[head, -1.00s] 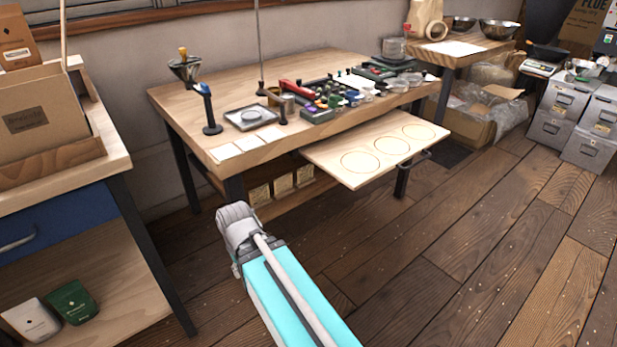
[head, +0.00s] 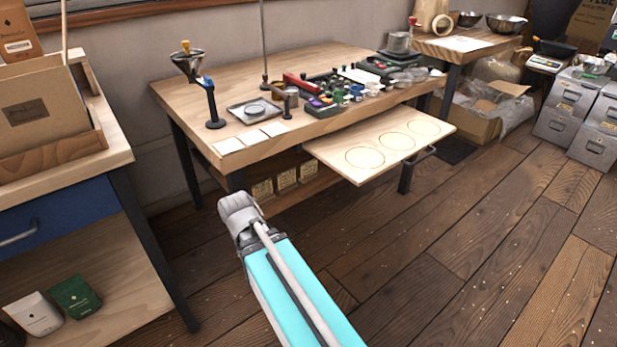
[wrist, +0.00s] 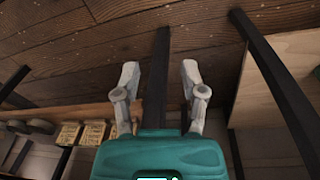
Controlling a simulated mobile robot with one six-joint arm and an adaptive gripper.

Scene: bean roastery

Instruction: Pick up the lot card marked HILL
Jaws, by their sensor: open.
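Several small tan cards with dark marks stand in a row on the low shelf under the workbench: a left card (head: 262,190), a middle card (head: 287,179) and a right card (head: 306,171). Two of them also show in the wrist view, at lower left (wrist: 68,134) and beside it (wrist: 94,133). Their writing is too small to read, so I cannot tell which is marked HILL. My gripper (wrist: 160,77) is open and empty, with its two grey fingers apart. In the head view my arm's end hides the fingers.
Three blank pale squares (head: 252,137) lie on the workbench's near left corner. A pull-out board (head: 352,172) with ring marks juts from the bench front. A dark bench leg (head: 184,165) stands left of the cards. A cabinet (head: 120,155) stands at left. The front floor is clear.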

